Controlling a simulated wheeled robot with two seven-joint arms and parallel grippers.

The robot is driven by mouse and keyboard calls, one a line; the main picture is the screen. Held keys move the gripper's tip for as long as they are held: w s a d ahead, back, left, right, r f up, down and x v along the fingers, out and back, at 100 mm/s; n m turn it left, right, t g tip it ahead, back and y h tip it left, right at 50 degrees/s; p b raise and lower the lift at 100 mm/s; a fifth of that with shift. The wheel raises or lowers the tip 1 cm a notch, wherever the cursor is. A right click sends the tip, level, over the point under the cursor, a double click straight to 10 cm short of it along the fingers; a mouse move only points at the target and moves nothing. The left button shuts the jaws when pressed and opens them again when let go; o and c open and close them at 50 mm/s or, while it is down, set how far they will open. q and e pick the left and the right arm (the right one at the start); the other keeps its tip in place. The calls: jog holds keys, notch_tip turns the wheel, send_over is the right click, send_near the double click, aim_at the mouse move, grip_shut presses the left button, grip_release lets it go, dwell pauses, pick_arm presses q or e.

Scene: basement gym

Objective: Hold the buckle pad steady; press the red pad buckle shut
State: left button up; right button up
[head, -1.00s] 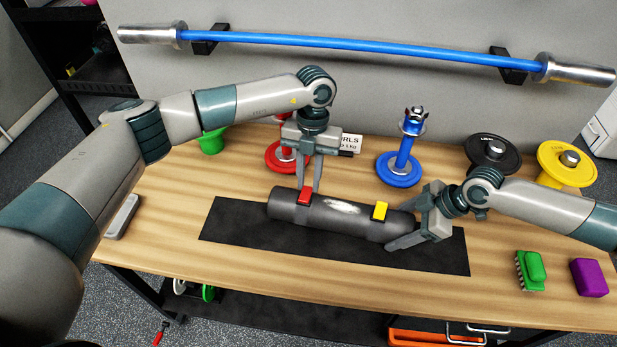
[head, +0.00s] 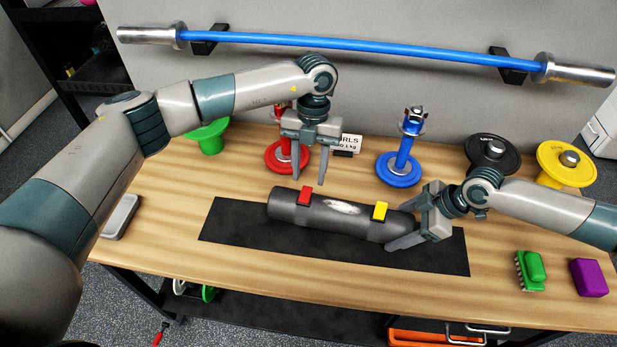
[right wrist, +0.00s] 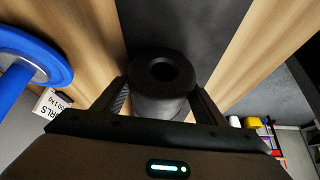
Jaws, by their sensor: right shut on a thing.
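The buckle pad (head: 285,209) is a dark grey foam roll lying on a black mat (head: 225,222). A red buckle (head: 304,196) sits on its left part and a yellow buckle (head: 380,211) on its right part. My left gripper (head: 308,181) is open and empty just above and behind the red buckle, apart from it. My right gripper (head: 400,228) is shut on the pad's right end. In the right wrist view the pad's hollow end (right wrist: 160,80) sits between the two fingers. Whether the red buckle is fully closed is too small to tell.
Red (head: 280,155) and blue (head: 399,168) weight stands are behind the pad, with a small white sign (head: 350,143). Black (head: 493,152) and yellow (head: 565,163) plates stand at the back right. A green brush (head: 531,270) and purple block (head: 590,278) lie front right.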

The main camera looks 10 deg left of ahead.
pick_arm(q)
jog(key=v, duration=0.9)
pick_arm(e)
jog(key=o, duration=1.3)
jog(key=v, duration=1.2)
pick_arm(q)
jog(key=shift+s+f, duration=0.1)
jog(key=shift+s, duration=0.05)
pick_arm(e)
jog(key=shift+s+f, duration=0.1)
